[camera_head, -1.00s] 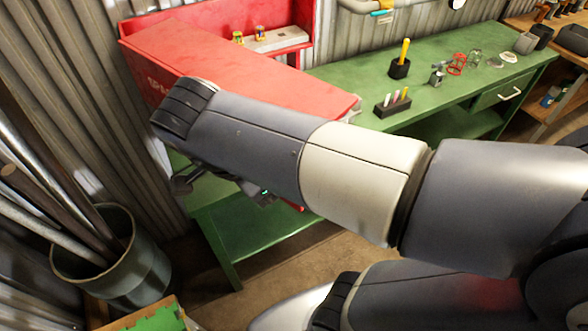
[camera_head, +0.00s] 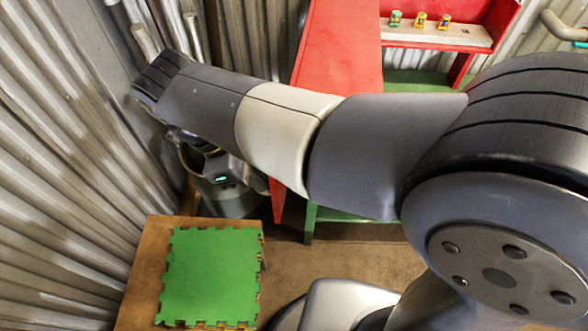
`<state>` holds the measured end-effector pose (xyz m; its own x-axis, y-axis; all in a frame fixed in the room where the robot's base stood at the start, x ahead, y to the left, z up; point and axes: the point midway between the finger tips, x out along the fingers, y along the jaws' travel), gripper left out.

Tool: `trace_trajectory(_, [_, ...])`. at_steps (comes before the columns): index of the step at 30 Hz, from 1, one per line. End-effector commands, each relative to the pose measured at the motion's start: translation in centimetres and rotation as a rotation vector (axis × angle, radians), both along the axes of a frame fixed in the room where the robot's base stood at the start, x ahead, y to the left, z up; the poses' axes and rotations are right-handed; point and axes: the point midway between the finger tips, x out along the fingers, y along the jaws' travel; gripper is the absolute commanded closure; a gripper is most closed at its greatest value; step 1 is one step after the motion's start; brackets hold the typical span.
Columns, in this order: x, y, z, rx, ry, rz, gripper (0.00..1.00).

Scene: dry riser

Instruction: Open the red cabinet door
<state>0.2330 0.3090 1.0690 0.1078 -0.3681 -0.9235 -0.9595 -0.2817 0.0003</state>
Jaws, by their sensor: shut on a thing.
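The red cabinet (camera_head: 490,12) is at the top, its inside showing a shelf with several small cans. Its red door (camera_head: 335,60) stands swung out, running from the cabinet down behind my arm; its lower corner shows below the arm. My gripper (camera_head: 222,180) is mostly hidden under my arm, left of that corner; only part of its body with a green light shows. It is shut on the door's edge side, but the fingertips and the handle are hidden.
Corrugated metal walls stand left and behind. A bin (camera_head: 232,200) with long pipes stands behind my gripper. A green foam mat (camera_head: 212,275) lies on a wooden box (camera_head: 140,290) at lower left. A green bench (camera_head: 345,215) is below the cabinet. Bare floor lies in the middle.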

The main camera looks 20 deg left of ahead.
Motion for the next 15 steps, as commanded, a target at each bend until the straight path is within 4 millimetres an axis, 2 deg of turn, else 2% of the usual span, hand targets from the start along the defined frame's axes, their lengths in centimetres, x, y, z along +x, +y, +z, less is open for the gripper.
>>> trace_trajectory(1, [-0.1,0.8,0.2,0.0,0.003,0.003,1.0])
trace_trajectory(6, [-0.2,2.5,0.1,0.0,0.002,0.002,1.0])
trace_trajectory(15, [-0.2,3.4,0.1,0.001,0.003,0.002,1.0])
